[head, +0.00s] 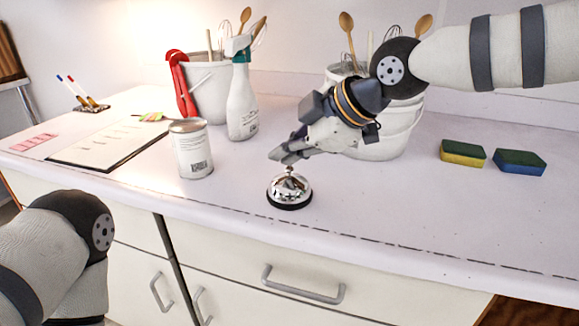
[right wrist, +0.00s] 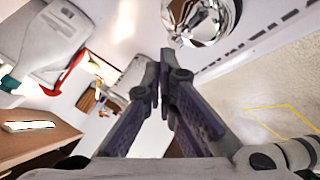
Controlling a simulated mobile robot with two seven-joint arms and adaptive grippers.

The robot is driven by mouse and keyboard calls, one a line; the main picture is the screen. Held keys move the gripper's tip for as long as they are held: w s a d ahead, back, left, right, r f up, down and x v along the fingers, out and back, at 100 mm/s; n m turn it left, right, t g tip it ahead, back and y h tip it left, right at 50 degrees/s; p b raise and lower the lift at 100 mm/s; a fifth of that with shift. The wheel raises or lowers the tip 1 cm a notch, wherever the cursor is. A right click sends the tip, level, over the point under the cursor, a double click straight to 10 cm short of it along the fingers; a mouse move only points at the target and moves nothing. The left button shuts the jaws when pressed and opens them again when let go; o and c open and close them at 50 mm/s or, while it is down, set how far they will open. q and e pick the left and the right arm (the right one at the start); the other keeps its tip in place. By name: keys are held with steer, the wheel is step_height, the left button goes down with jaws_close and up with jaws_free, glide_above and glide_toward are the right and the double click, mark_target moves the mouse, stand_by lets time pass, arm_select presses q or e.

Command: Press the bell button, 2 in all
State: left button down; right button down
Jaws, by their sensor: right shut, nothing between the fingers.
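A silver service bell (head: 289,190) with a black base stands near the front edge of the white counter. Its button (head: 289,169) is the small knob on top of the dome. My right gripper (head: 276,156) is shut and empty, with its fingertips just above and slightly left of the button; I cannot tell whether they touch it. In the right wrist view the shut fingers (right wrist: 165,62) point towards the bell (right wrist: 203,18), which is cut off at the top. My left arm shows at the lower left, but its gripper is out of view.
A white can (head: 191,150) stands left of the bell, with a clipboard (head: 108,145) beyond it. A spray bottle (head: 241,95) and two utensil buckets (head: 207,90) stand behind. Two sponges (head: 463,153) lie at the right.

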mark_target(288, 171)
steer(key=shift+f, duration=0.6)
stand_by(0.5)
steer(key=shift+r, duration=0.1)
arm_select(q)
steer(key=shift+w+r, duration=0.25)
arm_select(e)
steer(key=shift+r, duration=0.9)
steer(key=shift+r+p, duration=0.5)
steer(key=shift+r, duration=2.05)
arm_select(q)
steer(key=shift+w+r, duration=0.35)
steer(key=shift+w, duration=0.05)
arm_select(e)
steer(key=shift+f, duration=0.1)
